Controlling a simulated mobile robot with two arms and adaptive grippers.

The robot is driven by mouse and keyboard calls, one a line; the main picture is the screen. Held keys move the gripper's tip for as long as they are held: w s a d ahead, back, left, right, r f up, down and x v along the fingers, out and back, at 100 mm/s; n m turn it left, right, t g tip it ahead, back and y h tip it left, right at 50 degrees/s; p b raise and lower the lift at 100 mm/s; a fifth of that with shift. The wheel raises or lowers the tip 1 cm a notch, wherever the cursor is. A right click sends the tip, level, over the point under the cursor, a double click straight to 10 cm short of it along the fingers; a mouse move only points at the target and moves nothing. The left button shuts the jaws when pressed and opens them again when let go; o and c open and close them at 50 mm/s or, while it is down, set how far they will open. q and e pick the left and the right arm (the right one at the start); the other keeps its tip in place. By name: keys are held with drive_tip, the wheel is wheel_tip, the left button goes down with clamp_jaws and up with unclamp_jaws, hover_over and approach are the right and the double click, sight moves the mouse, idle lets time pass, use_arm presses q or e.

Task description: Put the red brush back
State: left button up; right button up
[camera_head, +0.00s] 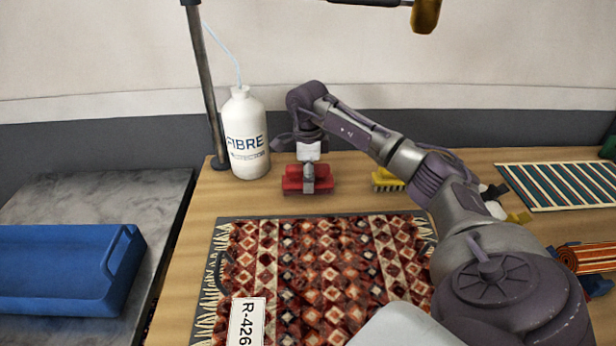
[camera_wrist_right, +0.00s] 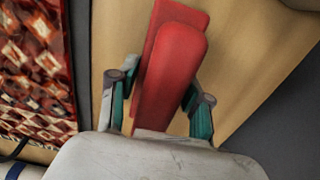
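The red brush (camera_head: 293,180) lies on the wooden table just behind the patterned rug (camera_head: 330,262). My right gripper (camera_head: 308,180) reaches down over the middle of the brush. In the right wrist view the red brush (camera_wrist_right: 172,70) runs between the two fingers of my right gripper (camera_wrist_right: 158,108). The underside of the brush is hidden. My left gripper is not in view.
A white FIBRE bottle (camera_head: 246,135) stands left of the brush. A yellow brush (camera_head: 386,180) lies to its right, partly behind my right arm. A blue tray (camera_head: 60,270) sits on a grey surface at left. A striped mat (camera_head: 565,186) lies at right.

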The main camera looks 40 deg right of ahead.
drive_tip(key=shift+o, duration=1.4)
drive_tip(key=shift+r, duration=0.1)
wheel_tip(320, 180, up, 12)
drive_tip(key=shift+r, duration=0.1)
